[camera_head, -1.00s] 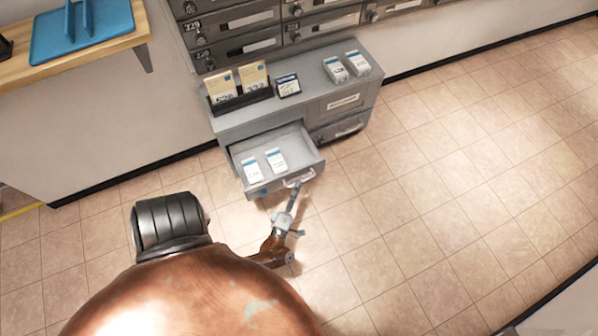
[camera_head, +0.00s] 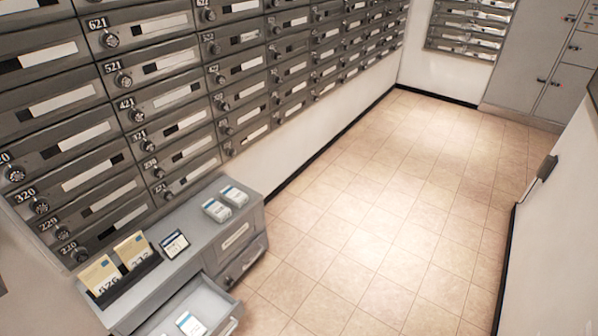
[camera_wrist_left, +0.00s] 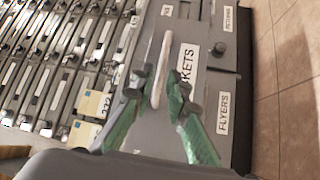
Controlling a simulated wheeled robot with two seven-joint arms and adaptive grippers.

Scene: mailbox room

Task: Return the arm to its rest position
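My left gripper (camera_wrist_left: 157,92) shows in the left wrist view, with its two greenish fingers apart. A pale drawer handle (camera_wrist_left: 162,68) appears between and beyond the fingertips, in front of a drawer front with a label ending in "KETS". I cannot tell whether the fingers touch the handle, but they do not look closed on it. Neither arm shows in the head view. My right gripper is in no view.
In the head view, a grey cabinet (camera_head: 250,228) stands against the mailbox wall (camera_head: 150,75). Its drawer (camera_head: 210,300) is pulled open, with a white packet (camera_head: 190,323) inside. White boxes (camera_head: 217,210) and envelopes (camera_head: 100,275) are on top. The floor (camera_head: 370,230) to the right is clear.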

